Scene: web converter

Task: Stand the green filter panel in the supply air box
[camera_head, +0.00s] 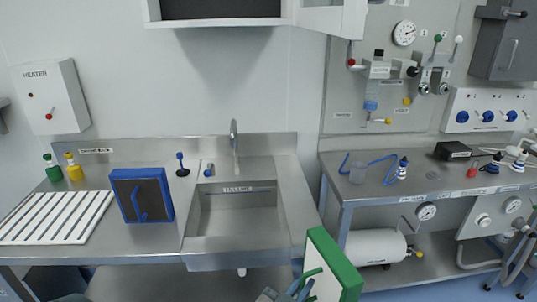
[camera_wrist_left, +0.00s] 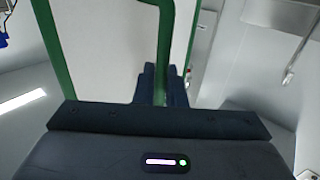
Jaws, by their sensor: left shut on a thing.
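The green-framed filter panel (camera_head: 333,265) with a pale face is at the bottom of the head view, tilted, in front of the sink counter's right end. My left gripper (camera_head: 303,284) is at its left side, shut on its green handle. In the left wrist view the fingers (camera_wrist_left: 161,86) close around the green handle bar (camera_wrist_left: 165,45), with the pale face (camera_wrist_left: 105,40) behind. My right gripper is not in view. No label I can read names the supply air box; an open wall cabinet (camera_head: 220,22) is at the top, cut off by the frame.
A blue-framed dark panel (camera_head: 122,180) stands on the counter left of the sink (camera_head: 238,222). A slatted white rack (camera_head: 50,218) and two small bottles are further left. The right bench (camera_head: 440,185) holds tubing, bottles and a black box. A white cylinder (camera_head: 375,246) lies below it.

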